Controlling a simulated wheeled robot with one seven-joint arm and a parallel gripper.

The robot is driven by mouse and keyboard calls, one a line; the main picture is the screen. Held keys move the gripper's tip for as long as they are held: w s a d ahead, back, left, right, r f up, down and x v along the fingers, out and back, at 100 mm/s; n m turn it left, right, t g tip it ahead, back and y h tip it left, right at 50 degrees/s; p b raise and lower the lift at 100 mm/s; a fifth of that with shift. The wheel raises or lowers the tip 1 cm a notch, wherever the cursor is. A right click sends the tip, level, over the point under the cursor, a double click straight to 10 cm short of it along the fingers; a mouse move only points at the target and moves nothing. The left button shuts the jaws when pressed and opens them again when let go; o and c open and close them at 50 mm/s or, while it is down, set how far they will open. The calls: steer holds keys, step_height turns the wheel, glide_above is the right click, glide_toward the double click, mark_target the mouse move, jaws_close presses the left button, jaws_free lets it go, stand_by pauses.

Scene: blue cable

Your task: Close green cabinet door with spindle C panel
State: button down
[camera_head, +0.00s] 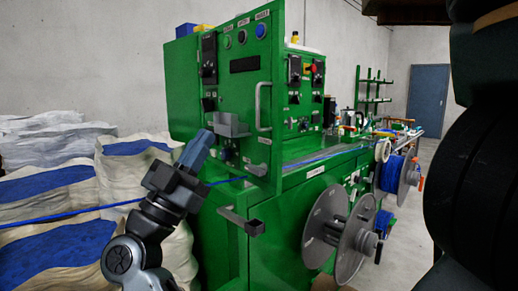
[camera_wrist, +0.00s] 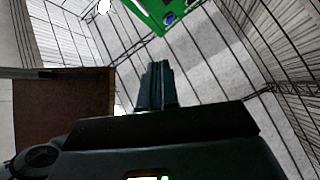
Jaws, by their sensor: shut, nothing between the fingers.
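The green cabinet door (camera_head: 243,80) is a tall panel with buttons on top, a dark display, knobs and a pale vertical handle (camera_head: 262,107). It appears to stand at an angle to the cabinet front (camera_head: 300,95) on its right; the exact opening is hard to tell. My gripper (camera_head: 203,140) is shut and empty, raised in front of the door's lower left part, near a grey box-like fitting (camera_head: 230,125). I cannot tell whether it touches. The wrist view shows the closed fingers (camera_wrist: 157,66) pointing up, below a green panel corner (camera_wrist: 150,12) with a blue knob.
White sacks of blue material (camera_head: 60,190) fill the left. A blue cable (camera_head: 100,208) runs across behind my arm toward the machine. A grey bracket (camera_head: 240,220) sticks out below the door. Large grey reels (camera_head: 325,228) stand at the lower right.

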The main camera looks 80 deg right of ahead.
steer(key=d+f+y, duration=0.1)
steer(key=d+y, duration=0.2)
steer(key=y, duration=0.5)
steer(key=n+t+y+p, duration=0.1)
steer(key=n+y+p, duration=0.1)
steer(key=y+p, duration=0.1)
glide_toward(270, 146)
steer(key=x, duration=0.6)
steer(key=shift+s+d, duration=0.25)
steer(key=shift+s, duration=0.05)
